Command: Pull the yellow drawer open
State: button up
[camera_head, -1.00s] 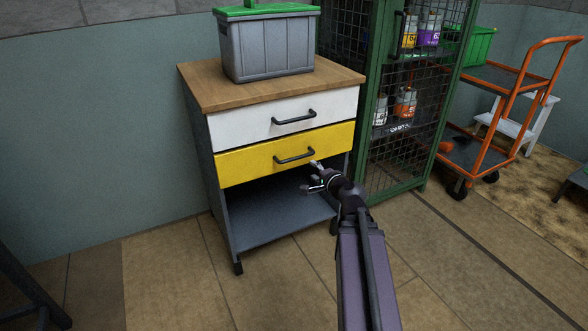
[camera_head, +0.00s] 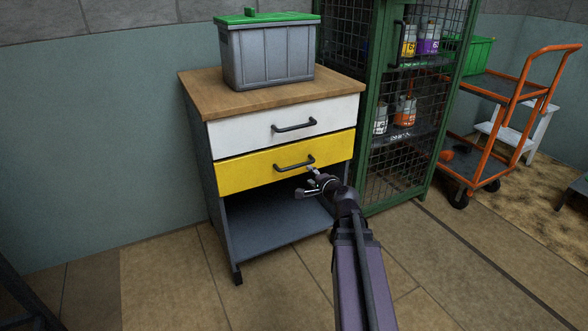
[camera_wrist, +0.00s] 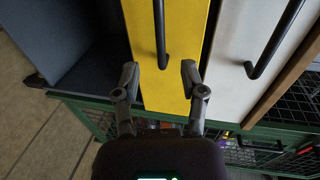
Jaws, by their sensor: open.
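The yellow drawer (camera_head: 240,173) is the lower of two drawers in a grey cabinet. Its front looks flush with the white drawer above, so it appears shut. Its black bar handle (camera_head: 294,163) is on the front. My gripper (camera_head: 306,182) is open and empty, just below and right of the handle in the head view. In the wrist view the open fingers (camera_wrist: 160,76) face the yellow front (camera_wrist: 187,85). The near end of the handle (camera_wrist: 161,50) lies in line with the gap between the fingertips. I cannot tell whether they touch the drawer.
The white drawer (camera_head: 240,131) has a similar handle (camera_head: 294,125). Below the yellow drawer is an open shelf (camera_head: 265,226). A grey bin with a green lid (camera_head: 268,55) stands on the wooden top. A green mesh locker (camera_head: 375,190) stands close on the right. The floor in front is clear.

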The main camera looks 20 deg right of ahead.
aim_at(297, 166)
jog(key=b+x, duration=0.2)
jog(key=x, duration=0.8)
jog(key=shift+w, duration=0.2)
